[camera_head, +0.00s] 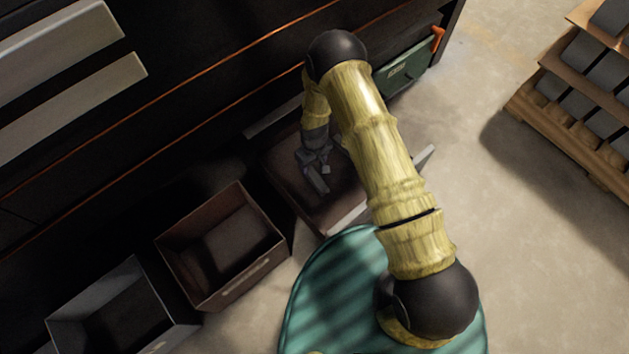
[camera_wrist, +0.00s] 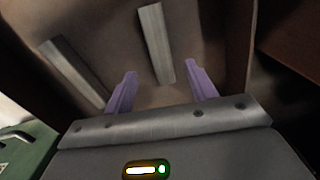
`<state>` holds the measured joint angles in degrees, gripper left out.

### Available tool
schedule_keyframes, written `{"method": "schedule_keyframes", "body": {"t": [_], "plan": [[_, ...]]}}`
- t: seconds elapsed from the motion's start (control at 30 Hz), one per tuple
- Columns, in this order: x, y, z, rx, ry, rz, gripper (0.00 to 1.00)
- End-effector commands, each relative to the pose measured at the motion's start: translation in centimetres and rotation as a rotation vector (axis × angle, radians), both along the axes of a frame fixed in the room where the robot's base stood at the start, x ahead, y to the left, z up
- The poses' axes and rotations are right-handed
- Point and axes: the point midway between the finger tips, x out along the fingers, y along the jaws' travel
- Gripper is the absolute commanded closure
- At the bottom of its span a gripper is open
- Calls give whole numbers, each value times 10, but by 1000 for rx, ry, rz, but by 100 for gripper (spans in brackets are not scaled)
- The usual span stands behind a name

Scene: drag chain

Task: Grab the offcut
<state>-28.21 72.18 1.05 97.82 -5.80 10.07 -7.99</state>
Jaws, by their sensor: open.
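Two grey bar-shaped pieces, either of which could be the offcut, lie on the brown floor of a bin in the wrist view. One bar (camera_wrist: 155,45) lies ahead of my gripper (camera_wrist: 160,70), its near end showing between the two purple fingers. The other bar (camera_wrist: 72,72) lies slanted to the left, outside the left finger. My gripper is open and nothing is held. In the head view my gripper (camera_head: 316,172) points down into the brown bin (camera_head: 275,165). My arm hides part of that bin, and I cannot make out the bars clearly there.
The bin walls rise close around my gripper. Another brown bin (camera_head: 177,262) and a grey bin (camera_head: 62,328) stand to the left. A green box (camera_head: 405,72) with an orange part is behind my arm. A wooden rack (camera_head: 560,115) stands at right, with clear floor before it.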

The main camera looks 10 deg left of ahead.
Motion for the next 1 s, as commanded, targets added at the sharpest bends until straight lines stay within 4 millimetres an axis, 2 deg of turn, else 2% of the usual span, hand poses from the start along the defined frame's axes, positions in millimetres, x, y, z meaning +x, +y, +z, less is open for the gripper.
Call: {"method": "schedule_keyframes", "body": {"t": [0.03, 0.13, 0.57, 1.0], "plan": [[0, 0, -14, 0, 0, 0, 44], [0, 0, -26, -1, 1, 0, 44], [0, 0, -30, 0, 0, 0, 44], [-1, 2, -76, 1, -1, 3, 44]]}}
